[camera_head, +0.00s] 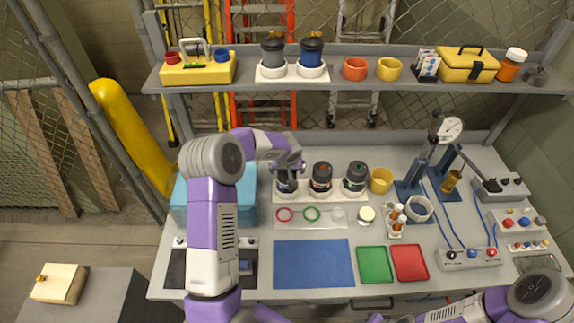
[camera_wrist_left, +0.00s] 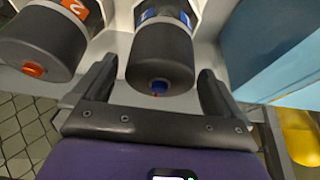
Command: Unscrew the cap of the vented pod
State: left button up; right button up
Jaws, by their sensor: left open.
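Three dark-capped pods stand in a row in a white rack (camera_head: 335,197) on the bench. The left one, with a blue band, shows in the left wrist view (camera_wrist_left: 163,60); a blue button with a bit of red sits on its dark cap. The middle pod (camera_head: 321,177) has orange-red marks and also shows in the wrist view (camera_wrist_left: 45,45). The right pod (camera_head: 355,177) has green marks. I cannot tell which is vented. My left gripper (camera_head: 289,168) is open above the left pod, its fingers either side of the cap with visible gaps. My right gripper is out of view.
A yellow cup (camera_head: 381,180) stands right of the rack. A light-blue box (camera_head: 246,195) is close to its left. A tray with rings (camera_head: 305,214) and a blue mat (camera_head: 313,264) lie in front. The shelf (camera_head: 430,86) overhangs behind.

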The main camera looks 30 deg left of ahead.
pick_arm(q)
jog(key=shift+w+f, duration=0.15)
jog(key=shift+f, duration=0.25)
jog(key=shift+c, duration=0.5)
jog(key=c, duration=0.8)
